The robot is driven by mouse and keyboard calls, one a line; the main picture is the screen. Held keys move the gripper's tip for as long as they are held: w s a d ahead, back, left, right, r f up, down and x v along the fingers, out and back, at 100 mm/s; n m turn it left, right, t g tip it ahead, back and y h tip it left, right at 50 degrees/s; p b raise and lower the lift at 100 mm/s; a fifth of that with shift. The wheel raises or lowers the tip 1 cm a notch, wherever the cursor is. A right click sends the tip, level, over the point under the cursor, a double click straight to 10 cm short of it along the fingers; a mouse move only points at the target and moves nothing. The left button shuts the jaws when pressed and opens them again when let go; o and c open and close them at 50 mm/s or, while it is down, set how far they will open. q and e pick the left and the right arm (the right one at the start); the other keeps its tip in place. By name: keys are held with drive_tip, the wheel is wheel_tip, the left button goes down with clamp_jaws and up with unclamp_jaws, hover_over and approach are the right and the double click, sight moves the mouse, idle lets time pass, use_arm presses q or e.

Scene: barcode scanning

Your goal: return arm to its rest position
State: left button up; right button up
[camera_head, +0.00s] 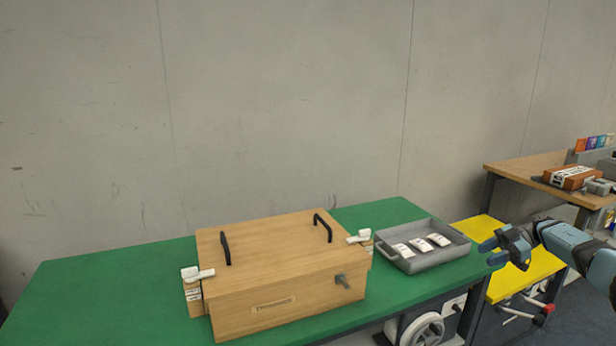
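My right gripper (489,252) is at the right of the head view, above the yellow surface and just right of the grey tray (456,252). Its two blue-grey fingers point left and look spread apart, with nothing between them. My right arm (568,243) reaches in from the right edge. My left gripper and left arm are not in view.
A wooden box (270,262) with two black handles stands on the green table (90,290). White-handled items flank it. The grey tray holds three white labelled packets (421,244). A yellow-topped surface (540,262) and a wooden table (525,168) are at right. The green table's left is clear.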

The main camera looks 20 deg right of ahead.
drive_tip(key=a+f+t, duration=0.3)
drive_tip(key=a+f, duration=1)
drive_tip(key=s+a+f+m+t+h, duration=0.1)
drive_tip(key=s+a+f+t+h, duration=0.1)
drive_tip(key=s+a+f, duration=0.4)
drive_tip(key=s+a+f+m+t+h, duration=0.1)
drive_tip(key=s+a+f+t, duration=0.1)
drive_tip(key=s+a, duration=0.35)
drive_tip(key=s+a+r+m+g+h, duration=0.1)
drive_tip(key=s+a+h, duration=0.3)
drive_tip(key=s, duration=0.5)
drive_tip(key=s+a+r+m+g+h, duration=0.1)
drive_tip(key=s+a+m+h, duration=0.1)
drive_tip(key=s+a, duration=0.65)
drive_tip(key=a+r+m+t, duration=0.2)
drive_tip(key=a+m, duration=0.7)
drive_tip(key=a, duration=0.8)
use_arm(q)
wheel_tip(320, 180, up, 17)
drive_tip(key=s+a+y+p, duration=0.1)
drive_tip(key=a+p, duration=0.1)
drive_tip(key=p, duration=2.3)
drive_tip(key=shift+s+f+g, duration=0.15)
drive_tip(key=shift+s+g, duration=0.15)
use_arm(e)
wheel_tip(320, 180, up, 17)
drive_tip(key=s+d, duration=0.2)
drive_tip(key=shift+s+d+f, duration=0.15)
drive_tip(key=shift+d+f, duration=0.05)
